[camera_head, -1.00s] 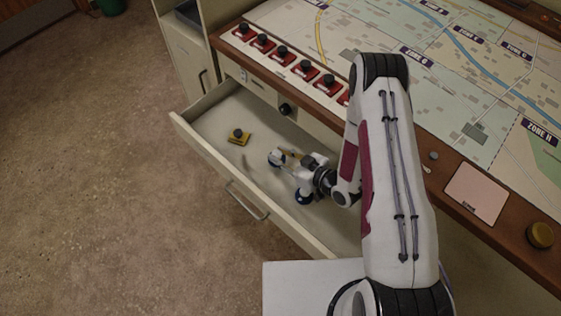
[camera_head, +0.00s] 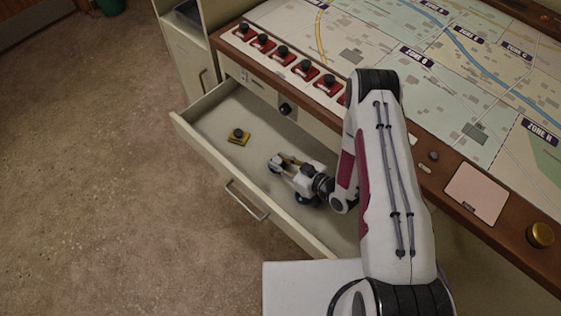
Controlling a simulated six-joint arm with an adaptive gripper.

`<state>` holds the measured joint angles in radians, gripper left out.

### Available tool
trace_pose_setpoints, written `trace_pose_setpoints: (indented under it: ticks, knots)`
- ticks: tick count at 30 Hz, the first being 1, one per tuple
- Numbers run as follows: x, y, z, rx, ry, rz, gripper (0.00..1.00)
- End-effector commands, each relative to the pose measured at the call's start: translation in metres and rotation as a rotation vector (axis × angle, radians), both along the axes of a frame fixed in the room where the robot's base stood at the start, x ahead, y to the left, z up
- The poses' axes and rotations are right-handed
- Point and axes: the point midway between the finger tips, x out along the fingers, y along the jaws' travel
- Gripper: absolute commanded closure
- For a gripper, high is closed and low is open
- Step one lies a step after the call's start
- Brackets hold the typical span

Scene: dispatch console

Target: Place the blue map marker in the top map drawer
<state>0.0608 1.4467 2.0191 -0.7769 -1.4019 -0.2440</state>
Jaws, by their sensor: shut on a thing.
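The top map drawer (camera_head: 205,148) is pulled open below the map desk. My gripper (camera_head: 279,165) is low inside it, with its fingers reaching left and close together. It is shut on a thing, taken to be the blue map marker. A dark blue patch (camera_head: 307,200) shows just below the gripper body. My gripper and wrist cover much of this area, so the marker's shape and whether it touches the drawer floor cannot be made out.
Red markers (camera_head: 282,54) line the desk edge above. The drawer's front wall and handle (camera_head: 247,200) are on the near side. The drawer floor around the yellow marker is clear.

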Motion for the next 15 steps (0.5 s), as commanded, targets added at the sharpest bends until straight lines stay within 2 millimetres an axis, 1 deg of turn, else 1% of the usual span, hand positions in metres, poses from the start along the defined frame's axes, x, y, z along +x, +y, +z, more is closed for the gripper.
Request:
trace_pose_setpoints:
  ticks: [14, 15]
  knots:
    - [0.0003, 0.0001, -0.0033, 0.0, -0.001, 0.0, 1.0]
    - [0.0003, 0.0, -0.0031, 0.0, -0.001, 0.0, 0.7]
